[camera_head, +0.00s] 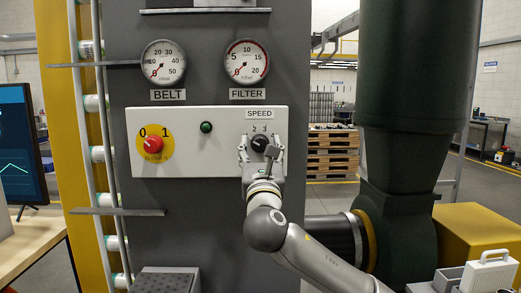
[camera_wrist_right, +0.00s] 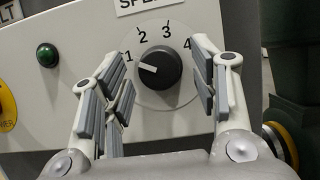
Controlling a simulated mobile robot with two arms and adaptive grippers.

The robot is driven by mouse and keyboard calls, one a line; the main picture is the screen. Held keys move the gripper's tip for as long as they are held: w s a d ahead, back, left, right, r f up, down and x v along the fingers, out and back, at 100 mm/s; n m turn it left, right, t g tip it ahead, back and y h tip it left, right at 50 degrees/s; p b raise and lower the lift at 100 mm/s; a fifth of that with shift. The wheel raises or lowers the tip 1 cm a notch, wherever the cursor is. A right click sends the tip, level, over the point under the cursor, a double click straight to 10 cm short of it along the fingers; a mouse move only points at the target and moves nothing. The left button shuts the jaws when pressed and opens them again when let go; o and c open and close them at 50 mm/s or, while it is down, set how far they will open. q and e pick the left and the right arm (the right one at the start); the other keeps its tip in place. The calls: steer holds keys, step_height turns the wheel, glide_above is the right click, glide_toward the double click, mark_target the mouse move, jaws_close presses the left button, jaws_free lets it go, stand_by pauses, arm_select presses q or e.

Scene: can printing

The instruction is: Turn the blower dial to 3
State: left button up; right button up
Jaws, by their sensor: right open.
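The blower dial (camera_wrist_right: 158,68) is a round black knob on a white plate marked 1 to 4, under the SPEED label (camera_head: 260,114). In the right wrist view its white pointer line points left, close to the 1. In the head view the dial (camera_head: 259,143) shows above my right gripper. My right gripper (camera_head: 258,150) is open, with its fingers on either side of the dial. In the right wrist view the gripper (camera_wrist_right: 163,82) shows a finger left and a finger right of the knob, with gaps between. My left gripper is not in view.
The white control panel (camera_head: 190,166) also carries a red 0/1 switch (camera_head: 153,145) and a green button (camera_head: 206,127). BELT gauge (camera_head: 163,62) and FILTER gauge (camera_head: 246,62) sit above. A dark green blower column (camera_head: 415,80) stands to the right, a monitor (camera_head: 20,145) far left.

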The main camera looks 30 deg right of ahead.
steer(key=c, duration=1)
steer(key=shift+c, duration=0.2)
steer(key=shift+a+m, duration=0.1)
steer(key=shift+m, duration=0.4)
steer(key=m+g+h, duration=0.1)
steer(key=m, duration=0.1)
steer(key=m+g+h, duration=0.1)
steer(key=m, duration=0.1)
steer(key=shift+w+a, duration=0.1)
steer(key=shift+w, duration=0.05)
steer(key=m+g, duration=0.1)
steer(key=m, duration=0.2)
steer(key=m+g+h+p, duration=0.1)
steer(key=m, duration=0.2)
steer(key=shift+a+m+g+h, duration=0.15)
steer(key=shift+m+g+h, duration=0.15)
steer(key=shift+g, duration=0.1)
steer(key=m+g, duration=0.1)
steer(key=m, duration=0.1)
steer(key=m+g+p, duration=0.1)
steer(key=m, duration=0.2)
steer(key=shift+w+a+r, duration=0.1)
steer(key=shift+r, duration=0.1)
steer(key=shift+m+g+p, duration=0.7)
steer(key=shift+m, duration=1.1)
